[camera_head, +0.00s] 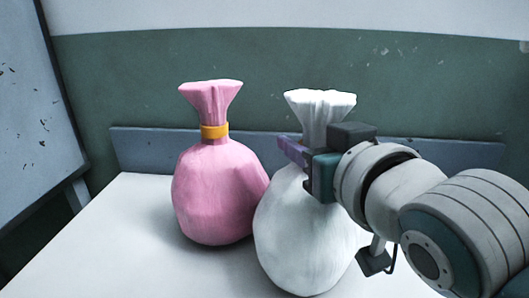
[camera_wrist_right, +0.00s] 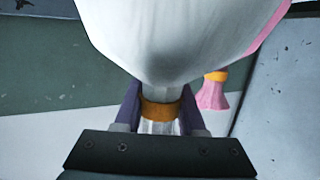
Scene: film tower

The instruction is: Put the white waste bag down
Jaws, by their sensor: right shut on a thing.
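The white waste bag (camera_head: 305,240) is upright at the front middle of the white table in the head view, with its gathered top (camera_head: 320,106) pointing up. My right gripper (camera_head: 297,155) comes in from the right and is shut on the bag's neck. In the right wrist view the white bag (camera_wrist_right: 180,40) fills the upper middle, and its orange band (camera_wrist_right: 161,112) sits between the two fingers (camera_wrist_right: 160,110). The bag's base is low over or on the table; I cannot tell whether it touches. My left gripper is not in view.
A pink bag (camera_head: 215,195) with an orange band stands on the table (camera_head: 120,235) just left of the white bag. A blue-grey rail (camera_head: 145,150) runs along the table's back, before a green wall. A pale board (camera_head: 35,110) stands at the left. The table's left front is clear.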

